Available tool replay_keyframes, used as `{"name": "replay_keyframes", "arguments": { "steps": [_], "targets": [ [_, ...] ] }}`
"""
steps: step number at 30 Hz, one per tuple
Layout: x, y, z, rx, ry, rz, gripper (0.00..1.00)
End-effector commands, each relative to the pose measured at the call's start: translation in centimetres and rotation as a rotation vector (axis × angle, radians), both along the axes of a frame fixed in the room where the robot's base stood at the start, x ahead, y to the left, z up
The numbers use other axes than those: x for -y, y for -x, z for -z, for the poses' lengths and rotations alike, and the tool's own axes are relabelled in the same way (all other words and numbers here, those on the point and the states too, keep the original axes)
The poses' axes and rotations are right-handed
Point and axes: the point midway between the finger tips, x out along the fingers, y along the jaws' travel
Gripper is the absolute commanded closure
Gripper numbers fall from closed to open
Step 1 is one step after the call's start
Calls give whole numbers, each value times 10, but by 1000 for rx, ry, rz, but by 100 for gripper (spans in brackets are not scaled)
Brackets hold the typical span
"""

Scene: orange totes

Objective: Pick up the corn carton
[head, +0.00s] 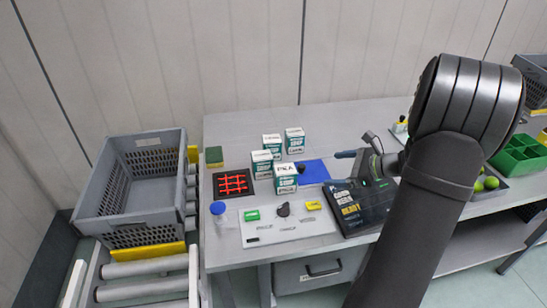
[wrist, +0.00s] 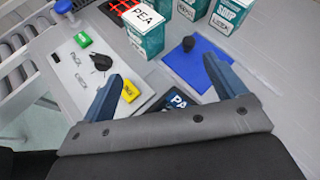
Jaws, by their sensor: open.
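Several white-and-teal soup cartons stand upright in a cluster on the table. The front one reads PEA (head: 285,178) and also shows in the wrist view (wrist: 140,28). The other cartons stand behind and to the left in the head view, one at the left (head: 262,164) and one at the back right (head: 294,140). I cannot read which is corn. My gripper (head: 342,169) is open and empty, right of the cartons and apart from them; its two blue fingers show in the wrist view (wrist: 163,70).
A blue mat (head: 316,172) with a small dark object lies beside the cartons. A red grid tray (head: 233,184), a blue-capped bottle (head: 219,214), a white board (head: 310,225) with small items and a black case (head: 358,213) surround them. A grey crate (head: 150,216) stands left.

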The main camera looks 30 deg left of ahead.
Motion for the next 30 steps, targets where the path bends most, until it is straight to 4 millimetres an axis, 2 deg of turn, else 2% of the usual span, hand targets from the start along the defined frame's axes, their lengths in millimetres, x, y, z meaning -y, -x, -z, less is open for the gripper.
{"name": "replay_keyframes", "arguments": {
  "steps": [1,3,11,18,21,25,28,30],
  "targets": [
    [-23,2,-2,77,39,-130,11],
    [-50,5,-4,197,97,-325,11],
    [-142,14,-19,639,294,-1036,11],
    [-220,17,-54,988,466,-1590,11],
    [-243,18,-70,1080,523,-1736,11],
    [-259,20,-82,1144,570,-1841,11],
    [-262,20,-81,1158,584,-1868,11],
    [-262,20,-72,1157,584,-1873,11]
  ]
}}
